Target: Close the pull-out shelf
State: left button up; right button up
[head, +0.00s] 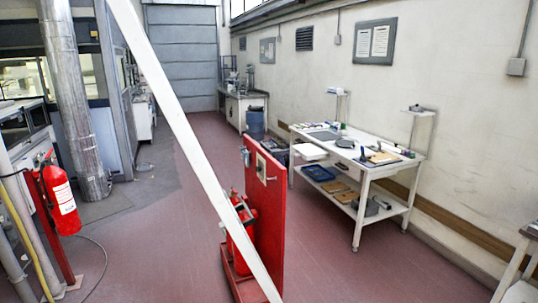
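A white workbench (387,166) stands against the right wall, with a lower shelf (375,211) under its top. A small white panel (311,151) juts out at the bench's left front edge. It may be the pull-out shelf, but it is too small to tell for sure. Neither of my grippers is in view.
A red stand (264,210) with fire extinguishers (240,225) stands mid-floor in front of the bench. A white diagonal beam (183,128) crosses the view. Another red extinguisher (61,200) is at left. Red floor (340,265) is clear at right front.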

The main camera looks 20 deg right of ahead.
aim_at(311, 150)
jog(key=i+l+z, duration=0.2)
jog(key=l, duration=0.15)
jog(key=l+z, duration=0.25)
jog(key=l, duration=0.15)
jog(key=i+l+z, duration=0.1)
jog(key=l+z, duration=0.25)
jog(key=i+l+z, duration=0.15)
jog(key=z, duration=0.15)
jog(key=i+l+z, duration=0.2)
jog(key=l+z, duration=0.15)
jog(key=i+l+z, duration=0.7)
jog(key=i+z, duration=0.2)
jog(key=i+u, duration=0.8)
jog(key=i+l+u, duration=0.2)
jog(key=i+u, duration=0.2)
jog(key=i+j+u, duration=0.15)
jog(key=i+u, duration=0.6)
jog(key=i+l+u, duration=0.1)
jog(key=i+u, duration=0.5)
jog(key=i, duration=0.6)
jog(key=i+l+u, duration=0.2)
jog(key=i, duration=0.65)
jog(key=i+j, duration=0.1)
jog(key=i, duration=0.45)
jog(key=i+j, duration=0.15)
jog(key=i, duration=0.35)
jog(key=i+j+z, duration=0.1)
jog(key=i, duration=0.45)
